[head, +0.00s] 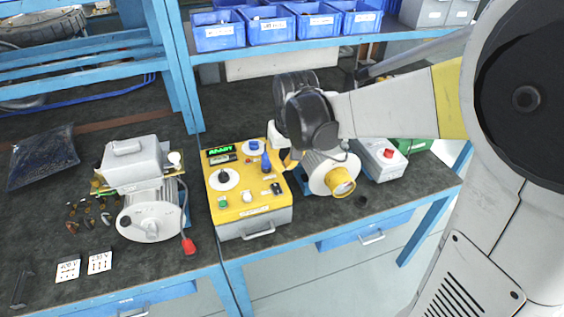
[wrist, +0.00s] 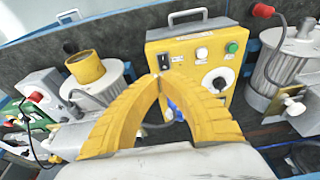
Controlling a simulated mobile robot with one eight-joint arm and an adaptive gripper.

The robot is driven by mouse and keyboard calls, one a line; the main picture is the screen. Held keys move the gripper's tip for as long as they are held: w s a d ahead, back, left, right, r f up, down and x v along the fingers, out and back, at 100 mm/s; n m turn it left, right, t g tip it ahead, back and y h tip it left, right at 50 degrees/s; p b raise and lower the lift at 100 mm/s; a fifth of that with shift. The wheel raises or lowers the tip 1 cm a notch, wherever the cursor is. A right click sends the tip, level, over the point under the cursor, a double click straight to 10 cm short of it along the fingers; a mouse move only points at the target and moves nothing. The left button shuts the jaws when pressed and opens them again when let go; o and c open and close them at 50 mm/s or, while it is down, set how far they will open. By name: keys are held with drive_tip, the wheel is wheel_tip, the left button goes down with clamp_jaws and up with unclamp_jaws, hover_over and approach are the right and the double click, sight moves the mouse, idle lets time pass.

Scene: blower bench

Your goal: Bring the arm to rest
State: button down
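My arm reaches in from the right in the head view, over the bench (head: 130,275). My gripper (head: 288,160) hangs beside the upper right of the yellow control box (head: 250,207) and is partly hidden by my wrist. In the wrist view, the two yellow fingers of my gripper (wrist: 157,78) arch together and their tips meet. I see nothing held between them. The control box also shows beyond the fingertips in the wrist view (wrist: 192,50). I cannot tell whether the tips touch the box.
A grey motor with a yellow end (head: 342,182) stands close right of my gripper. A grey box with a red button (head: 380,158) is behind it. Another motor (head: 150,215) with a red-tipped cable stands left. Blue bins (head: 218,37) line the shelf above.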

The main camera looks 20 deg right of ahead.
idle(0.3)
drive_tip(key=s+r+t+b, duration=0.1)
drive_tip(key=s+r+t, duration=0.1)
drive_tip(key=s, duration=0.6)
drive_tip(key=s+r+t, duration=0.2)
drive_tip(key=s, duration=0.7)
drive_tip(key=shift+a+r+b, duration=0.3)
drive_tip(key=shift+r+b, duration=0.1)
idle(0.8)
